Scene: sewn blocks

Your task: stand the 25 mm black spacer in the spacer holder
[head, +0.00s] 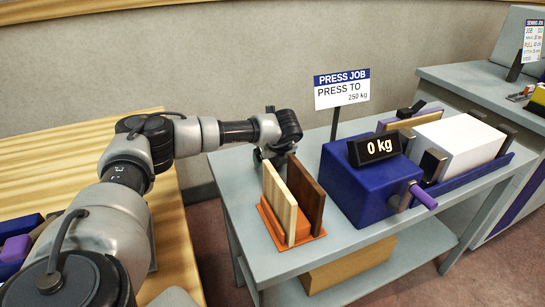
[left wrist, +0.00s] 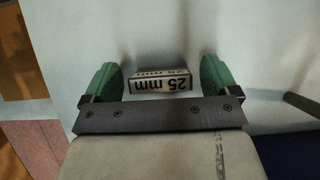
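A small block marked "25 mm" (left wrist: 160,84) lies on the pale grey table top in the left wrist view. Its labelled face is light with black lettering, and its other sides are hard to make out. My left gripper (left wrist: 160,80) has its two green fingers apart, one on each side of the block, with a gap on both sides. In the head view my left gripper (head: 268,155) is low over the table behind two upright boards, and the block is hidden there. No holder clearly marked for spacers shows. My right gripper is out of view.
An orange stand (head: 273,238) holds a light board (head: 279,200) and a dark brown board (head: 306,195) upright, close in front of my left gripper. A blue press (head: 360,195) reading 0 kg and a sign (head: 342,88) stand to the right.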

